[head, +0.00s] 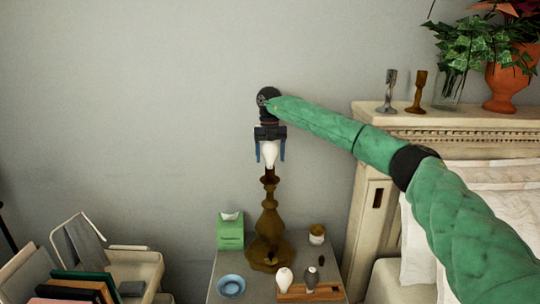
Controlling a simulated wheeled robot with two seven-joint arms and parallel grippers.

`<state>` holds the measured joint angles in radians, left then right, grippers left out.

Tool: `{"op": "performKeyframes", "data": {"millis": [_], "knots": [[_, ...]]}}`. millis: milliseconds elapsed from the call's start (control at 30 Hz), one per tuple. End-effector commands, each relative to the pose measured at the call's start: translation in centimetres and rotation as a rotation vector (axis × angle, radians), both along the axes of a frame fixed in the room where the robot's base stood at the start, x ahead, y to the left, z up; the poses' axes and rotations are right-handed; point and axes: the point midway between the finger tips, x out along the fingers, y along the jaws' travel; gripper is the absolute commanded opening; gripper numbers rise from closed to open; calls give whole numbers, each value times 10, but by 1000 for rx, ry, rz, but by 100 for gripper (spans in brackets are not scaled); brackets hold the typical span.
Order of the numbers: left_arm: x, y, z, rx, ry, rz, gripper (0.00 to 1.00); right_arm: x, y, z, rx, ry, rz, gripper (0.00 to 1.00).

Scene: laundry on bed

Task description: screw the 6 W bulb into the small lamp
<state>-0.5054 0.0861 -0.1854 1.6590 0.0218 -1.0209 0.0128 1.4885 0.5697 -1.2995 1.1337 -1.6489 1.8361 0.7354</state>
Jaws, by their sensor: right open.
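A brown turned lamp (268,220) without a shade stands on the nightstand. A white bulb (269,155) is upright at the top of the lamp, its lower end meeting the socket as far as I can see. My right gripper (270,159) points down over this bulb from above. Its blue fingers are open, one on each side of the bulb with gaps between. A second white bulb (285,277) and a dark grey bulb-like item (311,277) stand at a wooden tray (325,292). No wattage marking is readable. My left gripper is out of view.
The nightstand (210,291) also holds a green tissue box (230,232), a blue dish (231,286) and a small jar (317,234). The headboard (368,108) with candlesticks and vases is at right. A chair with books is at lower left. The wall behind the lamp is bare.

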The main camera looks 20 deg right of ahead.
Motion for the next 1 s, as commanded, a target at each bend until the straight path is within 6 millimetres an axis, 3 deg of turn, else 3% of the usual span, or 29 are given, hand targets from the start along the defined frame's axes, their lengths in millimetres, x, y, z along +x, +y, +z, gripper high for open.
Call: {"op": "performKeyframes", "data": {"millis": [1000], "knots": [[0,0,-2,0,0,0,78,1,-2,0,-1,-1,654,67]]}}
